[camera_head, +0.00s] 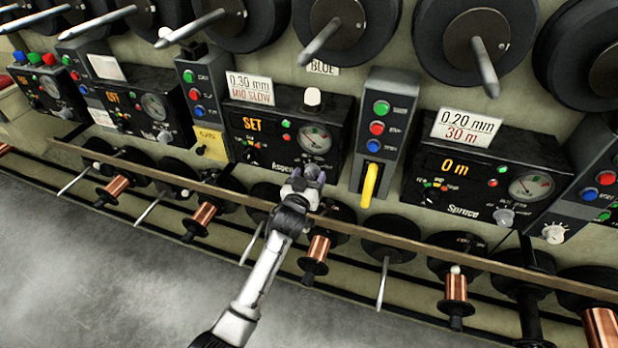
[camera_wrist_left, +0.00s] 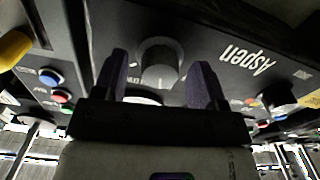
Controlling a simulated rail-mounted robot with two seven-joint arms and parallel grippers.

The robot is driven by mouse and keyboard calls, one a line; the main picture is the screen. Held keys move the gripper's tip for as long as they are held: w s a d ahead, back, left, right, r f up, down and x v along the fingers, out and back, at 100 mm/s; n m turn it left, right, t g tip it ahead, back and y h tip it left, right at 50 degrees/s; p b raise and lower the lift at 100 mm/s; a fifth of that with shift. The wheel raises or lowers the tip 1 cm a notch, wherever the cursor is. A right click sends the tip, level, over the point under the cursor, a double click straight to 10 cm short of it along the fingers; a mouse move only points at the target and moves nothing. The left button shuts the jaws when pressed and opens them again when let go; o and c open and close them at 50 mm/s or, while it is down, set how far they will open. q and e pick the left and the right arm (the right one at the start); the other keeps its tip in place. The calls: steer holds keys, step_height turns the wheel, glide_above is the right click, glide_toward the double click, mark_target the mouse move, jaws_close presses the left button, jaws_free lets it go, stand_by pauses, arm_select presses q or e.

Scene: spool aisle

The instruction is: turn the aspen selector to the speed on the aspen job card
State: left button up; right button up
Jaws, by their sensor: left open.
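The Aspen panel (camera_head: 340,125) is a dark box with an orange "SET" display and a round gauge. Its job card (camera_head: 250,88) reads "0.30 mm" and "MID SLOW" in red. A black knob with coloured marks (camera_head: 250,156) sits at the panel's lower left and shows in the left wrist view (camera_wrist_left: 280,97). My left gripper (camera_head: 305,175) is open before the panel's lower right. In the left wrist view its fingers (camera_wrist_left: 160,82) flank a grey knob (camera_wrist_left: 159,58) beside the upside-down "Aspen" name. Contact cannot be told. Which knob is the selector is unclear.
A yellow lever (camera_head: 370,186) hangs from the button box right of Aspen. The Spruce panel (camera_head: 480,160) stands farther right. A long wooden rail (camera_head: 400,243) runs below the panels, with copper spools (camera_head: 318,249) under it. Black reels (camera_head: 350,30) with protruding pins line the top.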

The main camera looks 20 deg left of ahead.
arm_select(q)
steer(key=shift+c, duration=0.3)
steer(key=c, duration=0.9)
steer(key=shift+o, duration=0.2)
steer(key=shift+r+m+p, duration=0.15)
steer(key=shift+m+p, duration=0.85)
steer(key=shift+m, duration=0.2)
steer(key=shift+m+p, duration=0.5)
steer(key=shift+m, duration=0.5)
steer(key=shift+m+p, duration=0.35)
steer(key=shift+m, duration=0.75)
steer(key=o, duration=0.9)
